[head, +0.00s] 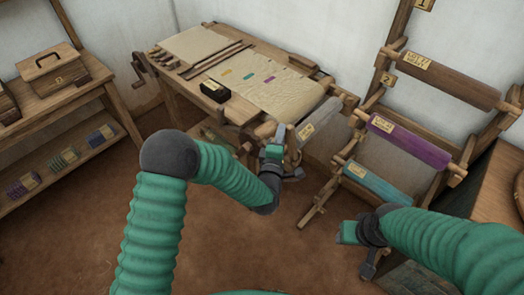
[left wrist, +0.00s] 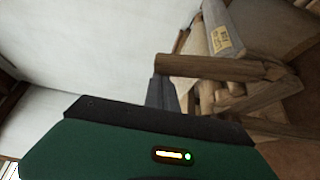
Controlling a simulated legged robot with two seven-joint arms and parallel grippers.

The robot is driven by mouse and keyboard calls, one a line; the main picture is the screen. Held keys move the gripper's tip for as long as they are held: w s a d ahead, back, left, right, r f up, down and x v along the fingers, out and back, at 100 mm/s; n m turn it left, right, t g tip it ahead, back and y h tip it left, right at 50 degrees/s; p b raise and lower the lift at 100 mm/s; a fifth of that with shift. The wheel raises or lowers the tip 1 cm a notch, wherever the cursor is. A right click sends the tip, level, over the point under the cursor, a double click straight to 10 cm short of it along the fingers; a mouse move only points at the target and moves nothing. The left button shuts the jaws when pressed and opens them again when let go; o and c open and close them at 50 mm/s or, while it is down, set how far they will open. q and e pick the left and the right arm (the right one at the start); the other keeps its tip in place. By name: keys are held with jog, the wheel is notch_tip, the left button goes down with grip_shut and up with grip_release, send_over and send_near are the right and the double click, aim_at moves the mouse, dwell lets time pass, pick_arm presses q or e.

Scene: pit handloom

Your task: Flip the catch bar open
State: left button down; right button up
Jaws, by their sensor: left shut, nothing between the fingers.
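The handloom (head: 215,45) stands at the back centre, with cream cloth (head: 275,88) on its top and a grey labelled roller (head: 318,123) at its near right end. My left gripper (head: 294,174) is at that end, just below the roller; its fingers are shut and empty. In the left wrist view, a short wooden bar (left wrist: 212,68) lies across just beyond my left fingers (left wrist: 162,92); I cannot tell whether they touch it or whether it is the catch bar. The labelled roller (left wrist: 222,38) shows behind it. My right gripper (head: 366,265) hangs at lower right, its jaws unclear.
A wooden rack (head: 388,82) with brown, purple and teal rolls stands right of the loom. A black box (head: 230,98) sits on the loom's front. A shelf table (head: 75,100) with a wooden case stands at left. The brown floor between is open.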

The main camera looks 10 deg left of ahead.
aim_at(290, 132)
pick_arm(q)
jog(key=s+d+m+b, duration=0.1)
jog(key=d+m+t+b, duration=0.1)
jog(key=b, duration=0.1)
jog(key=shift+s+d+h, duration=0.25)
jog(key=shift+s+h, duration=0.05)
jog(key=shift+s, duration=0.05)
jog(key=shift+s+d+r+m+t+b, duration=0.1)
jog(key=shift+s+d+m+t+b, duration=0.5)
jog(key=shift+d+m+b, duration=0.4)
jog(key=shift+s+d+b, duration=0.35)
jog(key=shift+s+b, duration=0.05)
jog(key=shift+b, duration=0.25)
jog(key=shift+s, duration=0.1)
